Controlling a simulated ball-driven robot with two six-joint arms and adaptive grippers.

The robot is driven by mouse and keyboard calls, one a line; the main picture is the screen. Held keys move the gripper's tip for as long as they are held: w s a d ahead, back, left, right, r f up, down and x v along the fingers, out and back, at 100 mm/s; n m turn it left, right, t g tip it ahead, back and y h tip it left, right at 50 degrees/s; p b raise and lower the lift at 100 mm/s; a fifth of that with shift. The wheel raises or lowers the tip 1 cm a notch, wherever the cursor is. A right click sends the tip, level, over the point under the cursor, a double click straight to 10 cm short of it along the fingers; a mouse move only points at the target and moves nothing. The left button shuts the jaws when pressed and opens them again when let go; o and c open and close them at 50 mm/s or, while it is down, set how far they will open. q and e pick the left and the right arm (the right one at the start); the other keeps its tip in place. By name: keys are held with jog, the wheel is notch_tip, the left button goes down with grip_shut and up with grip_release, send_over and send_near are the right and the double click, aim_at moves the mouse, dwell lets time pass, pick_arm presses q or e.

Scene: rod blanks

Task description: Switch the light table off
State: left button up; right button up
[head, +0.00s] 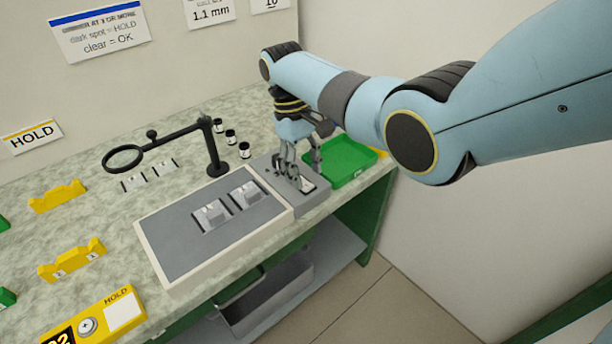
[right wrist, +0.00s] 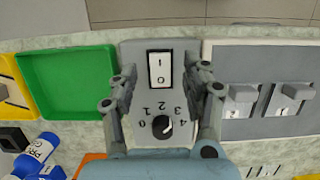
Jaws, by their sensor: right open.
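The light table (head: 215,225) is a grey panel in a pale frame on the bench; its face looks plain grey, with no clear glow. A grey control box (head: 322,196) adjoins its right end. In the right wrist view the box carries a white rocker switch (right wrist: 160,71) marked I and O, and a black dial (right wrist: 162,127) with numbers. My right gripper (head: 300,182) is open and empty over the box, its fingers to either side of the switch in the right wrist view (right wrist: 167,85). Which side of the rocker is pressed is unclear. My left gripper is out of view.
Two grey blocks (head: 212,214) sit on the panel. A green tray (head: 345,160) lies beyond the box. A magnifier on a stand (head: 213,150), small black-capped vials (head: 231,136) and yellow holders (head: 58,196) stand on the bench. The bench's front edge is close.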

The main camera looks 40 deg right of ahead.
jog(key=v, duration=0.9)
jog(key=shift+r, duration=0.35)
jog(key=s+f+g+b, duration=0.1)
jog(key=s+f+b, duration=1.2)
jog(key=s+f, duration=4.1)
jog(key=w+t, duration=0.4)
jog(key=shift+w+d+f+t+h, duration=0.2)
jog(key=shift+w+f+t+h, duration=0.1)
jog(key=shift+t, duration=0.1)
